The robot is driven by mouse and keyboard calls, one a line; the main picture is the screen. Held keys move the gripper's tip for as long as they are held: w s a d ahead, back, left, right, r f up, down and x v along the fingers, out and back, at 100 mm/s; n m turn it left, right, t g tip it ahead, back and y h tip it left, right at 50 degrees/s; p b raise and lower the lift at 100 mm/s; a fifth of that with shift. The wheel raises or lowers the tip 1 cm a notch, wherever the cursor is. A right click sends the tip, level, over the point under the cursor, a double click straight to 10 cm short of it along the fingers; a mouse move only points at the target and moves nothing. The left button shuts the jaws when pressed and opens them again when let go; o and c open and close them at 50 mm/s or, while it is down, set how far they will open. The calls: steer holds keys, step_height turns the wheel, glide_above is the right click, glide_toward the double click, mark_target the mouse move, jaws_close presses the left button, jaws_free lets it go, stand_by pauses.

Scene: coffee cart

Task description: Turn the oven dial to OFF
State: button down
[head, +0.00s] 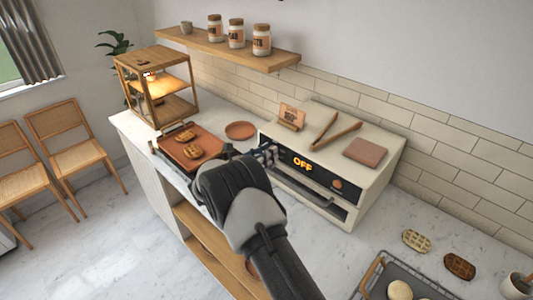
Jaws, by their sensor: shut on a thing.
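The cream oven (352,212) stands on the marble counter, with a black front panel. My gripper (268,153) is at the left end of this panel, left of the display, and is shut on the oven dial there. The dial itself is hidden by the fingers and my arm, so its pointer angle cannot be seen.
Tongs (334,131), a small sign (291,116) and a brown square board (365,151) are on the oven top. A tray with waffles (186,141) is left of my gripper. A dark rack tray (415,285) stands at the lower right. Bare counter lies between oven and rack.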

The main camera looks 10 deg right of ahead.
stand_by(0.3)
steer(key=c, duration=1.3)
jaws_free()
steer(key=v, duration=1.2)
